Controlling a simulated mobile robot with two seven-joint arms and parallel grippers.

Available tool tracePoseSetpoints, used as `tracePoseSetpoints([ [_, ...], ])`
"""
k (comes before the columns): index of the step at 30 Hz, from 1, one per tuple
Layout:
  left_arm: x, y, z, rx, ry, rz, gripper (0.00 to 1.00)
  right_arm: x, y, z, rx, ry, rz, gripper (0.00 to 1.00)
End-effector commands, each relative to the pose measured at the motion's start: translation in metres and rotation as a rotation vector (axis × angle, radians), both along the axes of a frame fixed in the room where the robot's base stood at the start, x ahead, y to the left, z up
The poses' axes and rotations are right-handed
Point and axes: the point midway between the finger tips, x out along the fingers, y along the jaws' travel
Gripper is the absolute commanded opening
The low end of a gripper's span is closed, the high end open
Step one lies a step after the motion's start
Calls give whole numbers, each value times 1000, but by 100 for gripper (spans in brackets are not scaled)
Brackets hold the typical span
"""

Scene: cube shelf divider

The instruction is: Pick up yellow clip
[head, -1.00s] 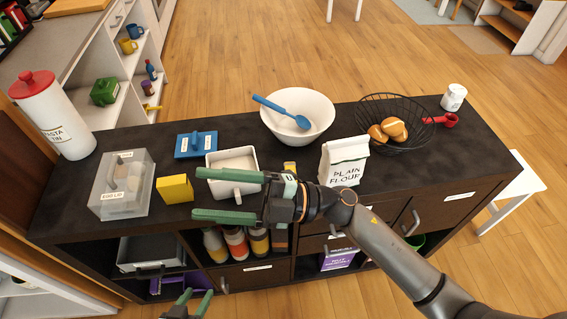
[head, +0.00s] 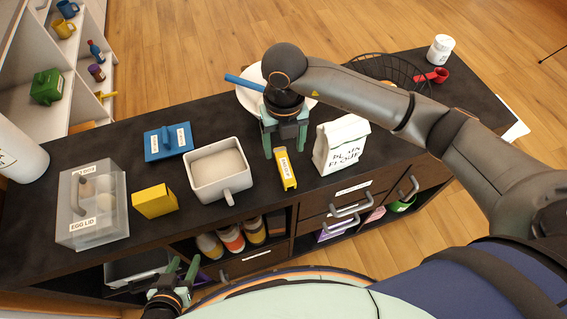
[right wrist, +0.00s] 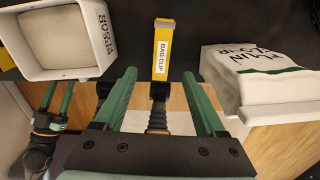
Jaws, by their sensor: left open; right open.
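The yellow clip (head: 285,170) lies on the dark counter between the grey handled tub and the flour bag. In the right wrist view the clip (right wrist: 163,50) carries a label reading BAG CLIP and lies ahead, between the lines of the fingers. My right gripper (head: 285,151) is open above the clip's far end in the head view, fingers on either side of it. The right gripper's green fingers also show in the right wrist view (right wrist: 160,92), with nothing held. My left gripper (head: 181,268) is open and empty, low in front of the counter.
The grey tub (head: 220,172) stands left of the clip and the flour bag (head: 341,145) right of it, both close. A yellow box (head: 154,201), blue-handled item (head: 167,142) and clear egg box (head: 93,206) are further left. The white bowl (head: 249,101) is behind my right gripper.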

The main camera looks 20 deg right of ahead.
Motion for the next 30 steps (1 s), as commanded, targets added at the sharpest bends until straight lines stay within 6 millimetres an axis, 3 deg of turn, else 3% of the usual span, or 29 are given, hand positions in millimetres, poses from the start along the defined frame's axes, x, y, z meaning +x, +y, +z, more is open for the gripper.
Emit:
tracePoseSetpoints([
  [3,0,0,1,0,1,0,50,-1,0,-19,1,4,0,72],
  [11,0,0,3,0,1,-1,50,0,-1,-40,2,3,1,72],
  [18,0,0,6,0,1,-1,50,1,-3,-76,3,4,2,72],
  [28,0,0,6,-1,0,-1,50,2,-3,-83,4,1,3,72],
  [30,0,0,6,-1,0,-1,50,2,-3,-82,4,1,3,65],
])
